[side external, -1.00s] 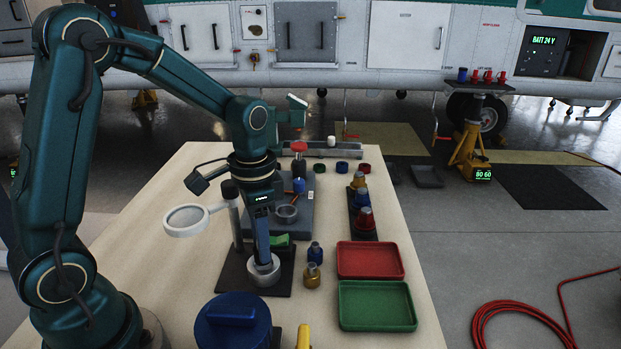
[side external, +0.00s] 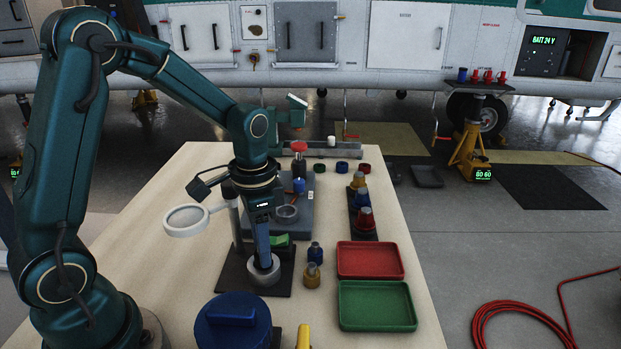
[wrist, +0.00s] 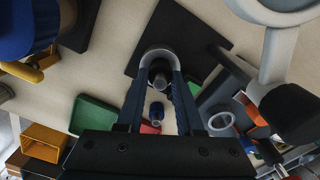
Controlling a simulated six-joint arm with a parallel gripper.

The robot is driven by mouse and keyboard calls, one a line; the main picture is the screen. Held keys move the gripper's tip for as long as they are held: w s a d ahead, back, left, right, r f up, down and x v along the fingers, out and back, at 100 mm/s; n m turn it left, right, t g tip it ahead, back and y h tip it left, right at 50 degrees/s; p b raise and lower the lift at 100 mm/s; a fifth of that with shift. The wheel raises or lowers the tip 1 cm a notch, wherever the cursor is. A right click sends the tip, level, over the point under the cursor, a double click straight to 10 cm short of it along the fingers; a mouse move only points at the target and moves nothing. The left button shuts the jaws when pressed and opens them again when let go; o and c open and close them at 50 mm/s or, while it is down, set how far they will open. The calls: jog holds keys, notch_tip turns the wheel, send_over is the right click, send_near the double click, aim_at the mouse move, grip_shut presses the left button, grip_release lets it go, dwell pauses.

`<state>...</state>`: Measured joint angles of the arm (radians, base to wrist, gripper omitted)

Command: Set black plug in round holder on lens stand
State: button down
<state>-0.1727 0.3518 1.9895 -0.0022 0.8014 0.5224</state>
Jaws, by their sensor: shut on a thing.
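My gripper (side external: 263,262) points straight down over the round holder (side external: 265,281), a pale grey ring on the black base of the lens stand (side external: 228,280). In the wrist view, my gripper (wrist: 160,78) is shut on the black plug (wrist: 160,74), a short dark cylinder between the fingertips. The holder's grey rim (wrist: 157,51) curves around the fingertips and plug there. The fingertips reach the holder's opening in the side view. The fingers hide the plug there, and I cannot tell whether it touches the holder's bottom. The magnifier lens (side external: 187,219) is on the left.
Red (side external: 370,260) and green (side external: 377,306) trays lie further right. A blue lidded pot (side external: 232,325) is in front. The stand's post (side external: 236,223) rises behind left.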

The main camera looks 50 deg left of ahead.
jog(key=shift+f, duration=0.35)
jog(key=shift+c, duration=2.3)
grip_release()
jog(key=shift+r, duration=3.5)
jog(key=s+d+r+n+t, duration=0.4)
jog(key=s+t, duration=0.1)
jog(key=s, duration=0.5)
jog(key=shift+d+r+t, duration=0.2)
jog(key=shift+r+t, duration=0.1)
